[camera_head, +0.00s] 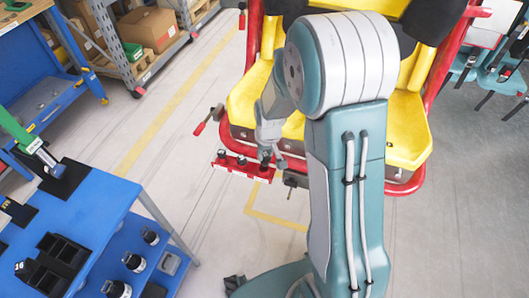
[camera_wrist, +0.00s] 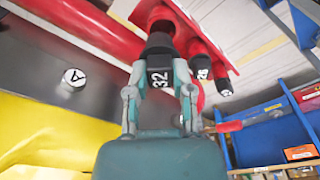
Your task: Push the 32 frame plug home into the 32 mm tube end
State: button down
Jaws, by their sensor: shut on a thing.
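The black 32 frame plug (camera_wrist: 159,78), with a white "32" on it, is held between the two fingers of my gripper (camera_wrist: 160,68) in the wrist view. Its far end meets the red 32 mm tube end (camera_wrist: 158,14), roughly in line with it; how deep it sits I cannot tell. Two smaller black plugs, one here (camera_wrist: 202,66) and one here (camera_wrist: 223,88), are at neighbouring red tube ends on the same red plate. In the head view my gripper (camera_head: 268,156) is at the right end of the red bracket (camera_head: 240,172), and the held plug is hard to make out.
A red-framed coaster seat (camera_head: 405,130) with yellow shells stands behind. A blue bench (camera_head: 110,200) with black holders (camera_head: 62,262) is at the left; several black plugs stand on its lower shelf. A red-handled lever (camera_head: 205,122) juts out left of the bracket. Floor between is open.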

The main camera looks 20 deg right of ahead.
aim_at(264, 163)
jog(key=shift+d+f, duration=0.2)
jog(key=shift+d, duration=0.15)
jog(key=shift+a+f, duration=0.4)
jog(key=shift+f, duration=0.25)
jog(key=shift+a, duration=0.25)
dwell(0.3)
jog(key=shift+f, duration=1.6)
dwell(0.8)
jog(key=shift+c, duration=2.1)
grip_release()
